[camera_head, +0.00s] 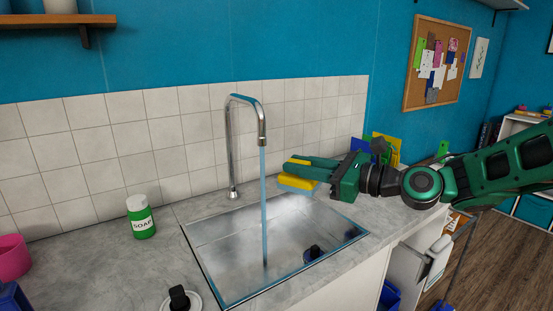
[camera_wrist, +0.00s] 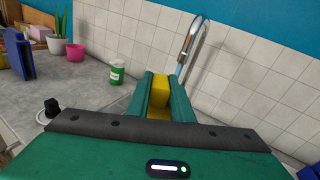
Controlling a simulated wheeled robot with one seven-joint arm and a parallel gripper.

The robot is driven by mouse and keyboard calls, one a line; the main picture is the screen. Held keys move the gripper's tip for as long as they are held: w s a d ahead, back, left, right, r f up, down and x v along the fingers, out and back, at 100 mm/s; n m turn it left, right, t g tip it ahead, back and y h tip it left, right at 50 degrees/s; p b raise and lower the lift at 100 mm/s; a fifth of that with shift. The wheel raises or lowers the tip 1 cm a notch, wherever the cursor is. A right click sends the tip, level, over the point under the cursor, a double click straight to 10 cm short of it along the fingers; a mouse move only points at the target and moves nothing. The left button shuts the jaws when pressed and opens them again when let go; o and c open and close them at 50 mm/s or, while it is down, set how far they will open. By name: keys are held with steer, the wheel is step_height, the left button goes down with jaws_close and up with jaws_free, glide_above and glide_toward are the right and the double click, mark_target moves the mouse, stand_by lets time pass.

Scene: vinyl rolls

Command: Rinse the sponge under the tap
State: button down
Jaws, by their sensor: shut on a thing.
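My gripper (camera_head: 298,171) is shut on a yellow sponge (camera_head: 297,182), which has a bluish lower side. In the head view it holds the sponge above the back right part of the sink (camera_head: 225,240). The tap (camera_head: 231,150) is a tall curved metal spout, and a blue stream of water (camera_head: 264,210) falls from it into the sink. The sponge is to the right of the stream and apart from it. In the wrist view the sponge (camera_wrist: 160,92) sits between the two green fingers, with the tap (camera_wrist: 190,42) beyond them.
A green soap bottle (camera_head: 141,217) stands on the counter left of the sink. A black knob (camera_head: 179,298) is at the sink's front left. A pink pot (camera_head: 13,257) is at the far left. A tiled wall (camera_head: 110,145) closes off the back.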

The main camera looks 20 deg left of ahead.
steer(key=s+a+r+g, duration=0.2)
steer(key=s+a+r, duration=0.1)
steer(key=s+a, duration=0.1)
steer(key=shift+s+a+r+y, duration=0.15)
steer(key=shift+s+a+y, duration=0.1)
steer(key=shift+s+y, duration=0.2)
steer(key=shift+d, duration=0.15)
